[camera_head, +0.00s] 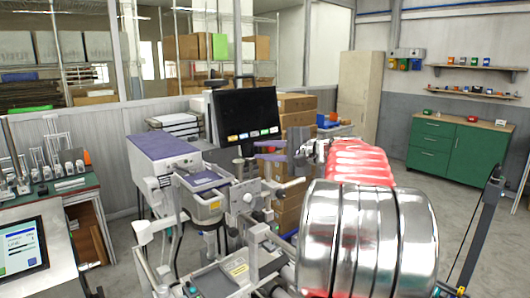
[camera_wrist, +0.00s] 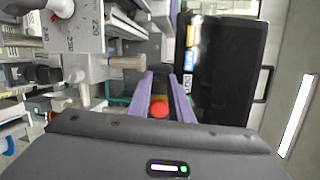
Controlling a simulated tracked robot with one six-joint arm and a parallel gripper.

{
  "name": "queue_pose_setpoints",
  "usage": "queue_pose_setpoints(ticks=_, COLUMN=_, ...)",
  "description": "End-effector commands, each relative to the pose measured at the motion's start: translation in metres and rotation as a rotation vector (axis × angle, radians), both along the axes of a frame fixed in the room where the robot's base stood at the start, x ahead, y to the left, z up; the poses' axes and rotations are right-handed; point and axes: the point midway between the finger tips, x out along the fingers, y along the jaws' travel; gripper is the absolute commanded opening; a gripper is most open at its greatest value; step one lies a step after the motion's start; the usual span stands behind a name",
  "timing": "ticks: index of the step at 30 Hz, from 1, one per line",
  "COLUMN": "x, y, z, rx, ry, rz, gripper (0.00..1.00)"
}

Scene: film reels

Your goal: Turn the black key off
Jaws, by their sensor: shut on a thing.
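My gripper (camera_wrist: 160,78) has two purple fingers, which reach toward the machine with a narrow gap between their tips. A small dark thing sits between the tips; I take it for the black key, but its outline is too small to make out, and I cannot tell which way it is turned. In the head view my gripper (camera_head: 262,150) points left, in front of the black monitor (camera_head: 247,112), and no key can be made out there. A red button (camera_wrist: 159,110) with a yellow edge shows between the fingers in the wrist view.
A grey dial plate (camera_wrist: 85,30) with numbers and a metal cylinder (camera_wrist: 127,62) stand left of my fingers in the wrist view. The monitor (camera_wrist: 228,70) is close on the right. A purple-topped machine (camera_head: 160,147) stands at left; cardboard boxes (camera_head: 297,103) stand behind.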

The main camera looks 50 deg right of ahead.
Motion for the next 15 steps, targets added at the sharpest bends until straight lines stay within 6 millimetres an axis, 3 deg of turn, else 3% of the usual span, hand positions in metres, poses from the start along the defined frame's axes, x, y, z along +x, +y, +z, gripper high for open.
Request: queue_pose_setpoints(ticks=15, x=0.0001, y=0.0022, z=-0.0038, rx=-0.117, ry=0.021, rz=0.034, gripper=0.0)
